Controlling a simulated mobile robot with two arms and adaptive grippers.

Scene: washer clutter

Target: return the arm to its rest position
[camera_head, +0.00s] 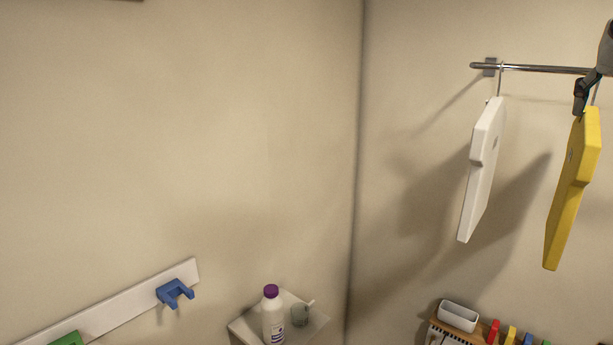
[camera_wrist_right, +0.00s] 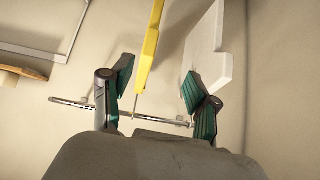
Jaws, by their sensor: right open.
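My right gripper (camera_head: 581,97) is at the upper right of the head view, by the rod and the top of the yellow board (camera_head: 573,190). In the right wrist view my right gripper (camera_wrist_right: 158,76) is open, with its two teal-padded fingers wide apart. The yellow board (camera_wrist_right: 149,48) appears between the fingers there, with its thin hook running to the rod. I cannot tell whether a finger touches it. My left gripper is in neither view.
A metal rod (camera_head: 540,69) on the wall carries the yellow board and a white board (camera_head: 482,170). The left wall's middle is clear.

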